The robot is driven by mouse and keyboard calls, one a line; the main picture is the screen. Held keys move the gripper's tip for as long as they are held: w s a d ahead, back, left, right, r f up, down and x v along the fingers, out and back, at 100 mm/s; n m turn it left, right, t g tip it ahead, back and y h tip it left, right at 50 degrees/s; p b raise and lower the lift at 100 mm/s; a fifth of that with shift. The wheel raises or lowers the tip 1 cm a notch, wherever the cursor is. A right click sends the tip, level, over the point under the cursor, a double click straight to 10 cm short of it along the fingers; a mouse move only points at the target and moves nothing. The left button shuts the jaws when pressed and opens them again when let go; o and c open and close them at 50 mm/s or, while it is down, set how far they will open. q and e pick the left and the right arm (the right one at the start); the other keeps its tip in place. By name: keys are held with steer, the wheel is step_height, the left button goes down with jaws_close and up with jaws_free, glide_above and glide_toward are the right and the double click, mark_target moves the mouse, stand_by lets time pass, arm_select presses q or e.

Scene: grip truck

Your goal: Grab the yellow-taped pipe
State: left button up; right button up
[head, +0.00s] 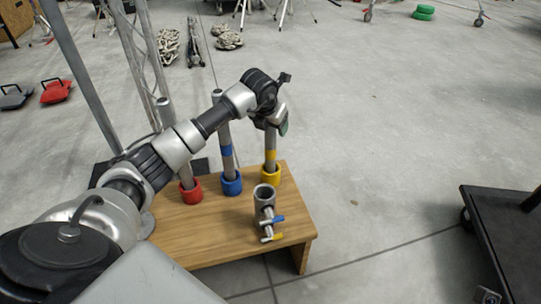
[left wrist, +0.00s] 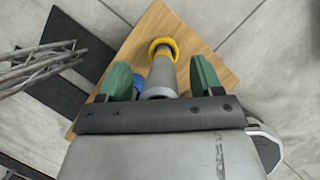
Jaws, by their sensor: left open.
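The yellow-taped pipe (head: 270,156) stands upright in a yellow ring holder on a small wooden table (head: 215,235). My left gripper (head: 281,122) is at the top of this pipe. In the left wrist view the grey pipe (left wrist: 162,72) runs between the two green fingers of the left gripper (left wrist: 160,78), with its yellow ring beyond. The fingers stand apart with a gap on each side of the pipe. A blue-taped pipe (head: 226,150) in a blue holder and another pipe in a red holder (head: 190,191) stand to the left. My right gripper is not in view.
A short metal pipe clamp with blue and yellow handles (head: 266,212) stands at the table's front right. A black cart (head: 508,225) is at the right edge. Metal truss and poles (head: 138,60) rise behind the table on the left. Floor right of the table is clear.

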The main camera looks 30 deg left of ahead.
arm_select(q)
steer(key=shift+r, duration=0.1)
jaws_close()
stand_by(0.3)
